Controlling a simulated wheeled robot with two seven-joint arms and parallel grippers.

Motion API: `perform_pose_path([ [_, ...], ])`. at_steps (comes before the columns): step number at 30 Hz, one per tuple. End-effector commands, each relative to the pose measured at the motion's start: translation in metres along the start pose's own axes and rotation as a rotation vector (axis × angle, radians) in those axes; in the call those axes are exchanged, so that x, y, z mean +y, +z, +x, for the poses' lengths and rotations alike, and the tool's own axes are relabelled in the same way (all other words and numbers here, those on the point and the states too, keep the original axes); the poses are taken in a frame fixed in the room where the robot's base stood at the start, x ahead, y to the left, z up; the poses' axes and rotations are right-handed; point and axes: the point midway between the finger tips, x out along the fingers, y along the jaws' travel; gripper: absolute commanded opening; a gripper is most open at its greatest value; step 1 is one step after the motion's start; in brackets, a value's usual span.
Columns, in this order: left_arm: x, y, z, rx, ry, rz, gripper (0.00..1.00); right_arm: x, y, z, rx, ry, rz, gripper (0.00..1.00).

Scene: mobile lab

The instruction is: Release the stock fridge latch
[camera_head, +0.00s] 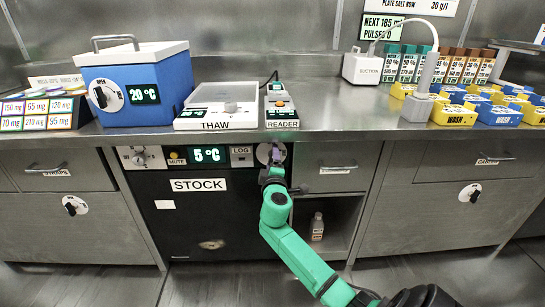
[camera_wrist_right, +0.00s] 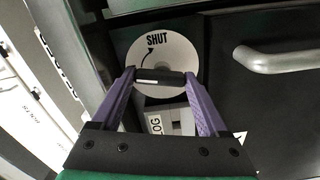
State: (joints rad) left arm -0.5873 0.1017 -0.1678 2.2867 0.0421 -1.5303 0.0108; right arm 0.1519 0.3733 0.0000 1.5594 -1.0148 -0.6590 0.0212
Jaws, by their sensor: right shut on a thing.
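The stock fridge (camera_head: 200,215) is the black front under the counter, with a white STOCK label and a green 5 °C display. Its latch (camera_wrist_right: 160,77) is a dark bar on a round white dial (camera_wrist_right: 161,52) marked SHUT with an arrow. The dial (camera_head: 264,152) also shows in the head view at the fridge's upper right, partly hidden by my gripper. My right gripper (camera_wrist_right: 161,80) has purple fingers, one at each end of the latch bar, and is shut on it. In the head view my right gripper (camera_head: 275,156) is at the dial. My left gripper is not in view.
A metal drawer handle (camera_wrist_right: 285,57) sticks out close beside the dial. An open cubby with a small bottle (camera_head: 317,227) lies right of my arm. The counter above holds a blue cooler (camera_head: 150,90), a THAW unit (camera_head: 222,103) and a READER (camera_head: 280,108).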

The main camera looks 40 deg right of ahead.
Motion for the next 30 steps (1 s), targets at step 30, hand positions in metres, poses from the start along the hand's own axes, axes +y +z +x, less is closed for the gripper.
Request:
perform_pose_path([
  [30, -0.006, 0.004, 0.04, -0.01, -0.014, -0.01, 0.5, -0.003, -0.001, -0.001, 0.0, -0.005, -0.272, 0.22],
])
